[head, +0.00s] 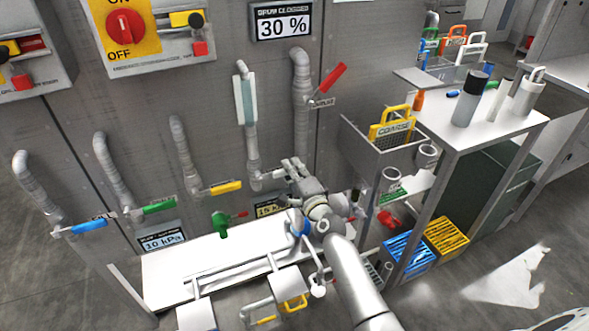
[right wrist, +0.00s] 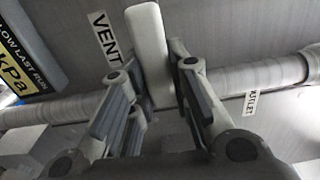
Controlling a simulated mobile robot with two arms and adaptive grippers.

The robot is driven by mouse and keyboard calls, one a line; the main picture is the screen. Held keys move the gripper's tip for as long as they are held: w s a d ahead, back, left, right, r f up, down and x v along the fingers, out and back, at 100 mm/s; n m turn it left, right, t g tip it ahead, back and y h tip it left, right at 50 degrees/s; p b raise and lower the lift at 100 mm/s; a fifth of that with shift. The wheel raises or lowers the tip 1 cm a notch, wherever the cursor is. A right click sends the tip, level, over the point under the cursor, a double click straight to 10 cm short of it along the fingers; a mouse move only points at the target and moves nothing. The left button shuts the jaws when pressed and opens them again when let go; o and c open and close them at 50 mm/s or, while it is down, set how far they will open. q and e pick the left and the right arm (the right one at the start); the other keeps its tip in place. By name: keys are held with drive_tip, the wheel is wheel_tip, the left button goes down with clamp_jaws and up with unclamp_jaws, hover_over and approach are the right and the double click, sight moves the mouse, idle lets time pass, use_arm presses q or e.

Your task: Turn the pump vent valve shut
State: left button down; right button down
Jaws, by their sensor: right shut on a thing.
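The vent valve has a pale, bar-shaped handle (right wrist: 149,45), seen close in the right wrist view beside a white VENT label (right wrist: 105,38). The handle stands upright in that picture, across the line of the grey pipe (right wrist: 255,77). My right gripper (right wrist: 157,70) has one finger on each side of the handle and is shut on it. The fingers hide the valve body and the handle's lower part. In the head view my right gripper (head: 292,168) is at the wall piping, and it largely covers the valve there. My left gripper is out of view.
Nearby are a red-handled valve (head: 334,78), a yellow-handled valve (head: 225,187) and a green-handled valve (head: 159,206). A white bench (head: 165,275) with pipes lies below. A basket (head: 358,137) and side table (head: 513,122) stand to the right.

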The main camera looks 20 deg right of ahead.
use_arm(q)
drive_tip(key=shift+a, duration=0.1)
use_arm(e)
drive_tip(key=shift+f, duration=0.1)
drive_tip(key=c, duration=1.3)
unclamp_jaws()
drive_tip(key=s, duration=1.2)
drive_tip(key=shift+d, duration=0.2)
